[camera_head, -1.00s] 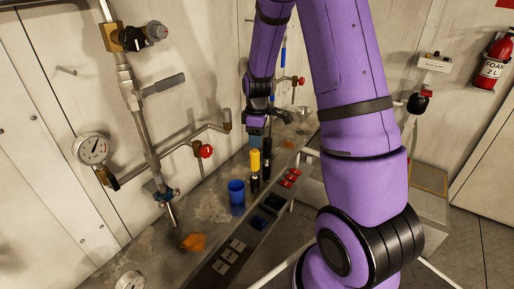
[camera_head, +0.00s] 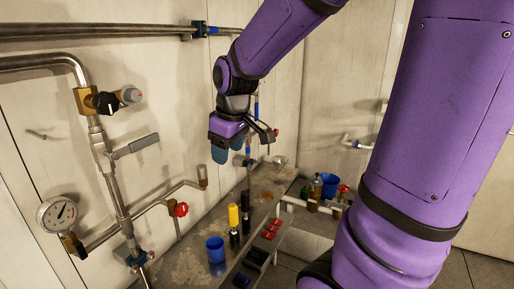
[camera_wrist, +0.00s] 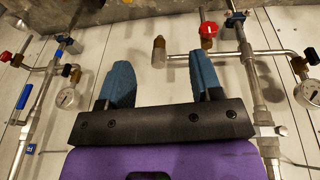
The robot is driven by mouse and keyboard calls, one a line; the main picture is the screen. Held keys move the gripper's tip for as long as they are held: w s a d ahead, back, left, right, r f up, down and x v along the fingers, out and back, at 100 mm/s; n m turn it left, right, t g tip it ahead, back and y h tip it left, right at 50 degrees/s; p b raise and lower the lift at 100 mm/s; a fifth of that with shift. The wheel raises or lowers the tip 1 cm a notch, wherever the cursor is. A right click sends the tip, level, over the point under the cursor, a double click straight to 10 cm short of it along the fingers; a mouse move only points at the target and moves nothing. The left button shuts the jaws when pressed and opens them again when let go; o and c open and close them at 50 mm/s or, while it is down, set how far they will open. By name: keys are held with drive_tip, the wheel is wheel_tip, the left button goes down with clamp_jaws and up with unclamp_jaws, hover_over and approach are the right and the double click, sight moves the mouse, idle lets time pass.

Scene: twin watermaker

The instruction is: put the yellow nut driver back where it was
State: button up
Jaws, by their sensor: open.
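The yellow nut driver (camera_head: 234,216) stands upright on the narrow bench along the wall, yellow handle up. Its lower end is too small to tell how it is seated. Dark-handled tools (camera_head: 246,206) stand upright close behind and beside it. My gripper (camera_head: 230,158) is in the air above the bench, higher than the yellow handle and apart from it. In the wrist view its two blue fingers (camera_wrist: 161,78) are spread with nothing between them. The nut driver does not show in the wrist view.
A blue cup (camera_head: 215,250) stands on the bench in front of the driver. Red parts (camera_head: 271,229) lie along the bench's right edge. Pipes with a red-handled valve (camera_head: 181,209) and a gauge (camera_head: 57,214) stick out from the wall at left. Open air surrounds my gripper.

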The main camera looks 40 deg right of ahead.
drive_tip(key=s+a+r+m+t, duration=0.1)
drive_tip(key=s+a+r+m, duration=0.1)
drive_tip(key=s, duration=0.5)
drive_tip(key=s+a+r+m+t, duration=0.1)
drive_tip(key=s+a+r+m, duration=0.1)
drive_tip(key=s+r, duration=0.3)
drive_tip(key=s, duration=0.3)
drive_tip(key=shift+s+a, duration=0.3)
drive_tip(key=shift+a, duration=0.1)
